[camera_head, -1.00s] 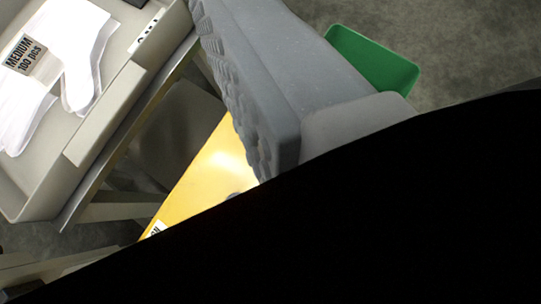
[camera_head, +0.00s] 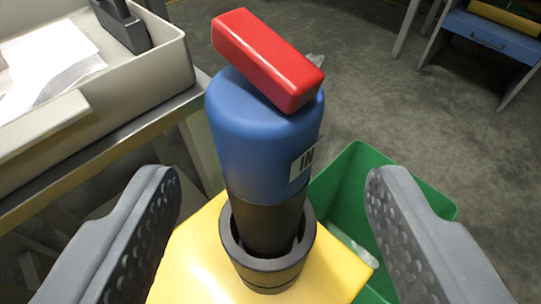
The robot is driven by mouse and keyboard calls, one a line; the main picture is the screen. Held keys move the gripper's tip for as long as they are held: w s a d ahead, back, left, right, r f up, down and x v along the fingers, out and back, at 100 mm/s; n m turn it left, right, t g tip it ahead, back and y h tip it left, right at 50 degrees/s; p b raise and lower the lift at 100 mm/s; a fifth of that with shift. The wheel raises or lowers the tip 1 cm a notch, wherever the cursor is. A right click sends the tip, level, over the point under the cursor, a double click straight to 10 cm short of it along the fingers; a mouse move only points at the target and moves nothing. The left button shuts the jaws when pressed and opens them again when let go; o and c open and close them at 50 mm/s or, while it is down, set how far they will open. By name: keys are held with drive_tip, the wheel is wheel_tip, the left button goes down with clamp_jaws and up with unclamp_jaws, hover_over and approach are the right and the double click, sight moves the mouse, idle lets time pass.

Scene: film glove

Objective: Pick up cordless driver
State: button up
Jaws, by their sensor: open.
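The cordless driver (camera_head: 255,145) appears to be the blue body with a red block across its top and a black lower part. It stands roughly upright in a dark round holder (camera_head: 268,262) on a yellow surface (camera_head: 195,265). A white label reading "IN" is on its right side. Its lower end is hidden inside the holder. My gripper (camera_head: 275,178) is open, with one grey finger at the left and one at the right of the driver. There is visible space between each finger and the driver in the picture, and nothing is held.
A green bin (camera_head: 345,185) is behind and right of the driver. A grey tray (camera_head: 150,85) on a table at the left holds white sheets or gloves (camera_head: 50,60) and a dark object (camera_head: 122,22). A blue drawer unit (camera_head: 490,35) is far right. Grey floor is clear.

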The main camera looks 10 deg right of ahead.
sight(268, 194)
drive_tip(key=b+x, duration=0.1)
drive_tip(key=x, duration=0.4)
drive_tip(key=shift+a+f+b, duration=0.1)
drive_tip(key=shift+f+b, duration=0.05)
drive_tip(key=shift+b, duration=0.25)
drive_tip(key=shift+w+f, duration=0.1)
drive_tip(key=shift+w, duration=0.45)
drive_tip(key=shift+c, duration=0.3)
drive_tip(key=c, duration=1)
